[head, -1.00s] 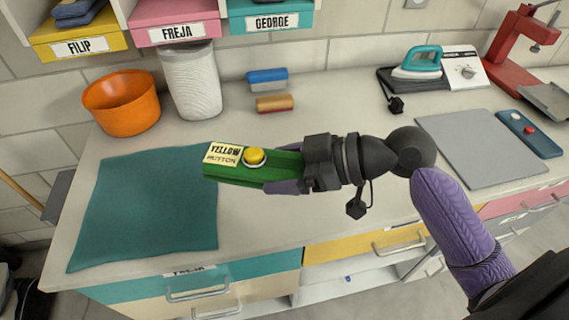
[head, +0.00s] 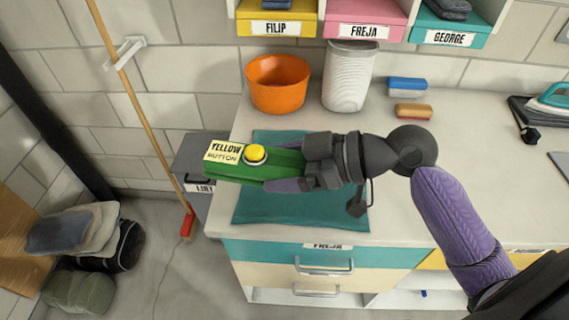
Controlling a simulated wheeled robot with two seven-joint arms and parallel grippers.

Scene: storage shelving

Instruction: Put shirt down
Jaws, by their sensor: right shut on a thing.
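My right gripper (head: 283,174) is shut on a folded green shirt (head: 228,174), which sticks out to the left of the fingers. The shirt carries a round yellow button (head: 255,153) and a label (head: 225,151) reading "YELLOW BUTTON". In the picture the shirt and gripper overlap a teal cloth mat (head: 300,212) on the counter, with the shirt's left end past the mat's left edge. The shirt's height above the counter cannot be told. My left gripper is not in view.
An orange bowl (head: 278,85), a white basket (head: 347,80) and two brushes stand at the counter's back (head: 450,140). Labelled boxes, Filip (head: 277,28), Freja (head: 365,31) and George (head: 448,38), sit on a shelf above. A broom (head: 150,115) and folded clothes (head: 75,228) are at left.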

